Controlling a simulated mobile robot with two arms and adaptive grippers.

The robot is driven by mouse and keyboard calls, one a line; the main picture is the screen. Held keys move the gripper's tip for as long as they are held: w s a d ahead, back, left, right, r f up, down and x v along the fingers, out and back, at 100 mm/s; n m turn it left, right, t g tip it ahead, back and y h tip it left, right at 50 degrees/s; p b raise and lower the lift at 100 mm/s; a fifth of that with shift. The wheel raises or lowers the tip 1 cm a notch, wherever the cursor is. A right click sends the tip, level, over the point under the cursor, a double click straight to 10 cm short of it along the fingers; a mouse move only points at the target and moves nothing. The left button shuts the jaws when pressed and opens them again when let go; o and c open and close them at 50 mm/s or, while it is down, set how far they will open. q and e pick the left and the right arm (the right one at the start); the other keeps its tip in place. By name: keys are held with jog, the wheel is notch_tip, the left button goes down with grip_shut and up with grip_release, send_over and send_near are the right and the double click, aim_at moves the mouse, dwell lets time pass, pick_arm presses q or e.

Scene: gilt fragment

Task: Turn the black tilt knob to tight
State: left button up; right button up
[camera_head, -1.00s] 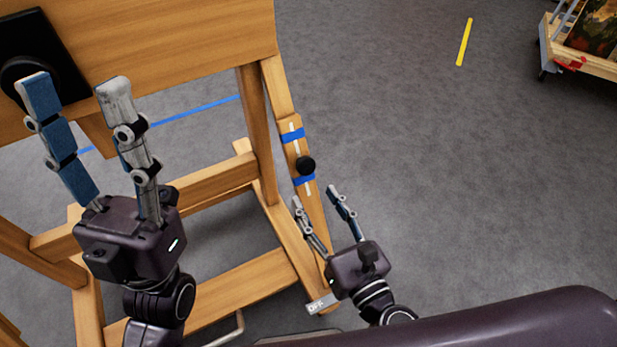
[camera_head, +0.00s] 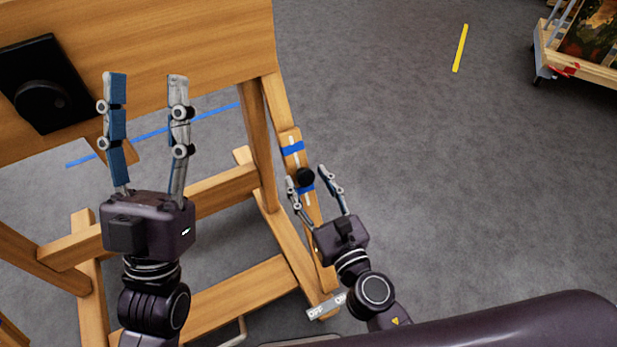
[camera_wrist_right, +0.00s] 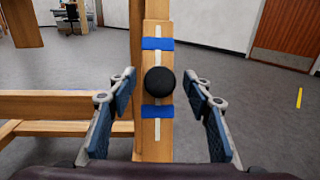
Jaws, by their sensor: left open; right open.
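The black tilt knob (camera_head: 306,176) is round and sits on a slanted wooden leg of the easel (camera_head: 262,200), between two blue tape bands. In the right wrist view the knob (camera_wrist_right: 159,81) is centred between my right fingers, farther out along the view. My right gripper (camera_head: 307,174) is open, its fingertips close to the knob; I cannot tell whether they touch it. My left gripper (camera_head: 147,77) is open and empty in front of the easel, right of a larger black knob on a square black plate (camera_head: 46,84). No tight mark is readable.
A label reading OFF (camera_head: 318,311) is at the foot of the easel. A wooden cart with a painting (camera_head: 590,40) stands at the upper right.

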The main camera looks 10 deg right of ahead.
pick_arm(q)
jog(key=shift+w+f, duration=0.25)
jog(key=shift+w, duration=0.1)
pick_arm(e)
jog(key=shift+w, duration=0.15)
jog(key=shift+c, duration=0.4)
jog(key=c, duration=1)
jog(key=shift+c, duration=0.2)
